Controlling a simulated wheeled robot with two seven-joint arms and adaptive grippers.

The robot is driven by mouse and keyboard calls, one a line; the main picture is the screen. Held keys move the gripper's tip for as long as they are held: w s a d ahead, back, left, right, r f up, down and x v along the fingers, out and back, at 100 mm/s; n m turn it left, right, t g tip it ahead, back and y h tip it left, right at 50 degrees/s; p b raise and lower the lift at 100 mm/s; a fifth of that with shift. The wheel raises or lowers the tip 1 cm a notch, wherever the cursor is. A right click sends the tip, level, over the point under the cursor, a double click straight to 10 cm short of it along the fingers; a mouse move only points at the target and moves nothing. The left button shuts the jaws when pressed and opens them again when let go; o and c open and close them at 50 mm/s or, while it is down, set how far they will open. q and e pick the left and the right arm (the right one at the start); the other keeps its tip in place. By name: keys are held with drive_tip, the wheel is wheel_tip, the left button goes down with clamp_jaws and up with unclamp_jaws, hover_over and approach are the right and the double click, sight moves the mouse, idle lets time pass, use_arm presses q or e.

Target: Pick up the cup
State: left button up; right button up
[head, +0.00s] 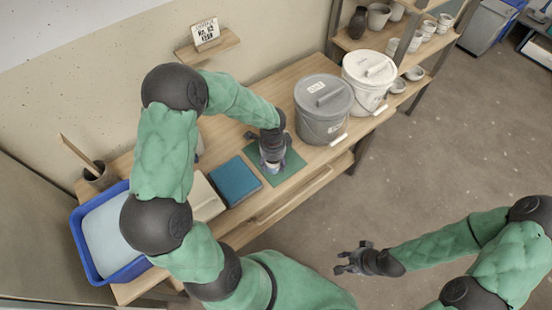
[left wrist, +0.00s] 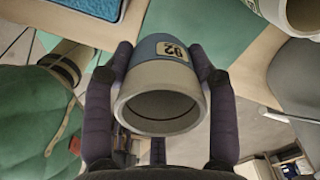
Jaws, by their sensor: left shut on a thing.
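The cup (left wrist: 160,88) is pale cream with a blue band and a numbered label; its open rim faces the camera in the left wrist view. My left gripper (left wrist: 158,55) is shut on it, with one dark finger on each side. In the head view my left gripper (head: 271,162) is above the green mat (head: 285,174), and it mostly hides the cup. I cannot tell whether the cup touches the mat. My right gripper (head: 350,260) is open and empty, over the floor away from the table.
A blue tile or pad (head: 235,181) lies left of the mat. A grey lidded bucket (head: 323,118) and a white one (head: 368,85) stand to the right. A blue tub (head: 86,246) is at the left end. Shelves with pots (head: 400,28) stand behind.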

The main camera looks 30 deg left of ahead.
use_arm(q)
drive_tip(key=s+d+r+p, duration=0.25)
drive_tip(key=s+r, duration=0.35)
drive_tip(key=s, duration=0.3)
drive_tip(key=n+b, duration=0.1)
drive_tip(key=n, duration=0.5)
hover_over(234, 179)
wheel_tip(234, 179, down, 5)
drive_tip(key=shift+r, duration=0.15)
drive_tip(key=shift+f+b, duration=2.05)
drive_tip(key=shift+f, duration=0.3)
drive_tip(key=shift+f+b, duration=0.45)
drive_tip(key=shift+f, duration=0.15)
